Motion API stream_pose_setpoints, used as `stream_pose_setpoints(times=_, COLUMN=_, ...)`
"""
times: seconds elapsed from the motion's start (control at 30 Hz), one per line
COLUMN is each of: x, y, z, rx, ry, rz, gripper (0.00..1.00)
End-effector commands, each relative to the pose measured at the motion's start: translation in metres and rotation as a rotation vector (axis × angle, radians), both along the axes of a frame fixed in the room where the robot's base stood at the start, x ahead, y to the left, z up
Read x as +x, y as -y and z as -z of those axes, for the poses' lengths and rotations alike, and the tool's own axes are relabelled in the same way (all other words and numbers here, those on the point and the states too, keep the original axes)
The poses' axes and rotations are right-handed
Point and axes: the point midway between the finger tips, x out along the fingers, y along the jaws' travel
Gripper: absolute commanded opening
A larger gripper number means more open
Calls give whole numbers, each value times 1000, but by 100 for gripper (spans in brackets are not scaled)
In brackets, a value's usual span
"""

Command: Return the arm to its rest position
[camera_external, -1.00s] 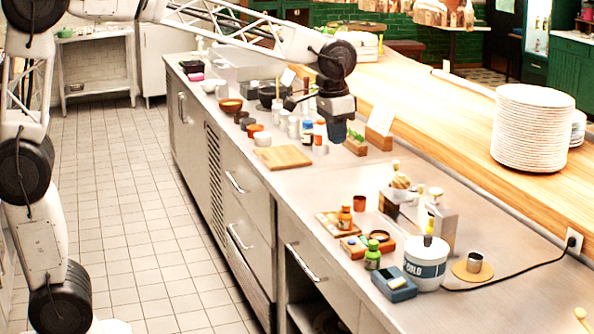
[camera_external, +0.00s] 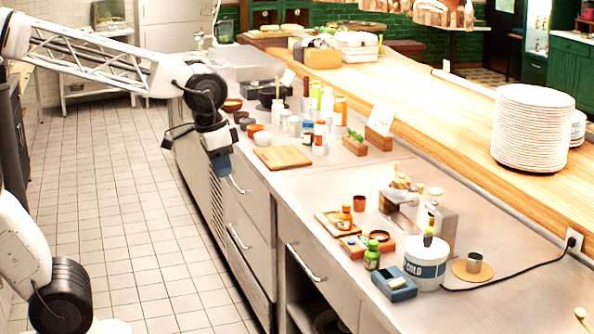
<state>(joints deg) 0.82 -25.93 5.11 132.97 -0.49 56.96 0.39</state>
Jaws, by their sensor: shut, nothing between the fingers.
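My gripper (camera_external: 222,166) hangs at the end of my arm in the external view, pointing down. In the picture it lies over the left edge of the steel counter (camera_external: 300,193), in front of the drawer fronts. It is shut, with nothing seen in it. No object touches it. The fingertips are small in this view.
A cutting board (camera_external: 283,158), several bottles and bowls stand on the counter to the right of my gripper. A white COLD tub (camera_external: 426,262) stands nearer. A plate stack (camera_external: 533,128) sits on the wooden ledge (camera_external: 440,117). The tiled floor (camera_external: 135,220) at left is clear.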

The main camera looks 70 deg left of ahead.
Motion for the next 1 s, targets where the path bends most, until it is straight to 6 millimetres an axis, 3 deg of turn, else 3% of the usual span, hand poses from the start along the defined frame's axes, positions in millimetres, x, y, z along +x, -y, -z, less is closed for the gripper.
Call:
stream_pose_setpoints(times=0.2, x=-56, y=-2, z=24, rx=0, ry=21, rz=1, gripper=0)
stream_pose_setpoints(times=0.43, x=-97, y=-3, z=48, rx=0, ry=36, rz=2, gripper=0)
stream_pose_setpoints(times=0.63, x=-111, y=-3, z=57, rx=0, ry=42, rz=3, gripper=0)
stream_pose_setpoints(times=1.0, x=-112, y=-3, z=58, rx=0, ry=42, rz=3, gripper=0)
